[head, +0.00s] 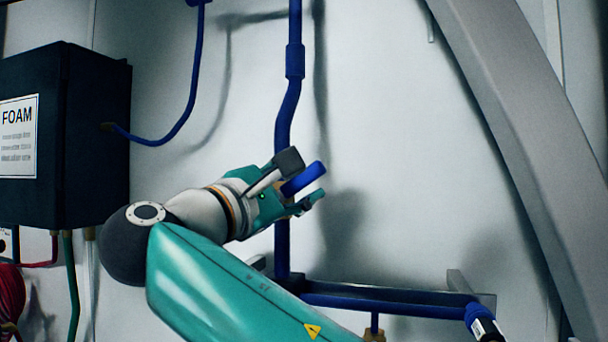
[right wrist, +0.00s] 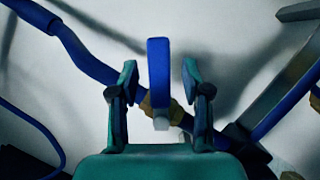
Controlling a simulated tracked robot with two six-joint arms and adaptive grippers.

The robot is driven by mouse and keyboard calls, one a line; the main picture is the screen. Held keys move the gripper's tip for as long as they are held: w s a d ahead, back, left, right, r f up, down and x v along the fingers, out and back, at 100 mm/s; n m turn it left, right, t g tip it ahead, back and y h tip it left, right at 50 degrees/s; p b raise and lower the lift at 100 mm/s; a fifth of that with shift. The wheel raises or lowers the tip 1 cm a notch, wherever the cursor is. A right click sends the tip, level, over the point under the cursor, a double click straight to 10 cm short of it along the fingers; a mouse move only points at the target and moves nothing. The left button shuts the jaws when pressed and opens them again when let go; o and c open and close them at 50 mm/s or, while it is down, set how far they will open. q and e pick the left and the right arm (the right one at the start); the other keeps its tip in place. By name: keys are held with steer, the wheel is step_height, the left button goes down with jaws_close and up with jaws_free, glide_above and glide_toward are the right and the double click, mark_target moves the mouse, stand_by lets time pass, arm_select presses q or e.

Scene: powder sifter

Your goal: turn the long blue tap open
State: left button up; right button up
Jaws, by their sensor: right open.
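The long blue tap handle (head: 304,179) sits on a vertical blue pipe (head: 287,112) against the white wall. In the right wrist view the blue tap handle (right wrist: 158,75) stands upright, above a brass-coloured fitting on the pipe. My right gripper (head: 302,178) is at the handle; in the right wrist view its two fingers (right wrist: 158,78) are open, one on each side of the handle, with a gap on both sides. The fitting is hidden by my gripper in the head view. My left gripper is not in view.
A black box labelled FOAM (head: 92,135) hangs at the left, with a thin blue hose (head: 185,115) running into it. A grey slanted beam (head: 525,130) crosses the right. A dark bracket with a blue pipe (head: 390,304) runs below my gripper.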

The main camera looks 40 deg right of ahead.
steer(key=shift+x, duration=0.8)
jaws_close()
